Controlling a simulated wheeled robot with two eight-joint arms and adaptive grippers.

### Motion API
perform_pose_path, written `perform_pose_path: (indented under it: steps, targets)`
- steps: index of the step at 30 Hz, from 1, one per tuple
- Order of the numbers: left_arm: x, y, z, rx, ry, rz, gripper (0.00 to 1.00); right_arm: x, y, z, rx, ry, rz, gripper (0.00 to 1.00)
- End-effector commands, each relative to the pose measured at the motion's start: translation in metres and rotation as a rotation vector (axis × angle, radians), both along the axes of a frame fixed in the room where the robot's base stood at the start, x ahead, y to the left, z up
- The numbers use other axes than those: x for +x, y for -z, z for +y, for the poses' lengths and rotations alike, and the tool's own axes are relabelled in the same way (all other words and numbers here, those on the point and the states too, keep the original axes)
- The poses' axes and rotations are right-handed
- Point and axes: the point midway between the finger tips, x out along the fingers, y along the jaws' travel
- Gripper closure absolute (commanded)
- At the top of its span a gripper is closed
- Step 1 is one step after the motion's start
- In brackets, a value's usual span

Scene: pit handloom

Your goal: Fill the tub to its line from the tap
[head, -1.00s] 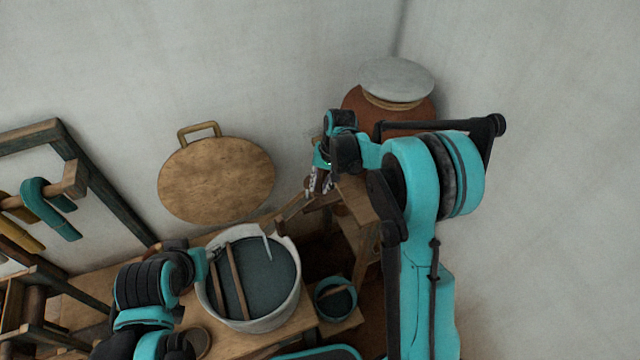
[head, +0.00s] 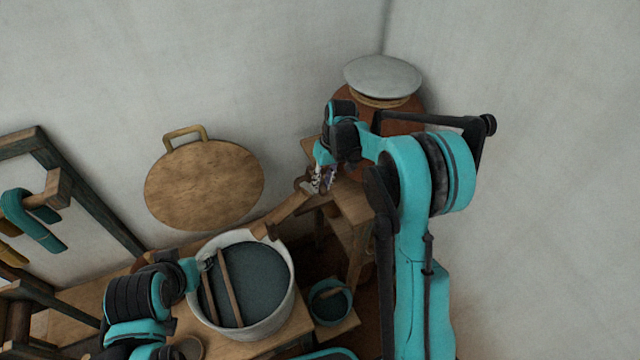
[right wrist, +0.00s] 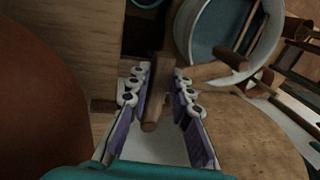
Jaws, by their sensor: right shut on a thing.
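The white tub (head: 291,291) holds dark blue liquid (head: 252,280), with two wooden sticks across its left part. I cannot make out its line. A wooden spout (head: 288,210) runs down from the stand by the jar to the tub's far rim; no stream shows below it. My right gripper (head: 318,184) is at the spout's upper end. In the right wrist view, it is shut on a brown wooden peg (right wrist: 153,108), apparently the tap's handle. My left gripper (head: 204,264) is at the tub's left rim; its fingers are too small to judge.
A brown jar (head: 405,120) with a pale lid stands in the corner behind the wooden stand (head: 352,205). A small teal bucket (head: 330,301) is right of the tub. A round wooden board (head: 205,183) leans on the wall. A loom frame (head: 75,180) is at left.

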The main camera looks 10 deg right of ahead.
Motion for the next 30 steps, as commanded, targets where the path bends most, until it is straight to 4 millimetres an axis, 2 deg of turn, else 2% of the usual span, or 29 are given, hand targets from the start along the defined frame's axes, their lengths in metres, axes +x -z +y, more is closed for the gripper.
perform_pose_path:
  steps: [3,4,6,17,20,30]
  targets:
    - [0.000,0.000,0.000,0.000,0.000,0.000,0.58,0.000,0.000,0.000,-0.001,0.000,-0.001,1.00]
    - [0.000,0.000,0.000,0.000,0.000,0.000,0.58,0.000,0.000,-0.001,-0.001,0.000,-0.001,0.74]
    - [0.000,0.000,0.000,0.000,0.000,0.000,0.58,0.000,0.000,-0.001,-0.001,0.001,-0.001,0.58]
    - [0.000,0.000,0.000,0.000,0.000,0.000,0.58,0.000,-0.004,-0.001,-0.001,0.002,-0.001,0.58]
    - [0.000,0.000,0.000,0.000,0.000,0.000,0.58,0.001,-0.016,-0.003,-0.001,0.003,-0.001,0.58]
    - [0.000,0.000,0.000,0.000,0.000,0.000,0.58,0.004,-0.086,-0.017,-0.001,0.003,-0.001,0.58]
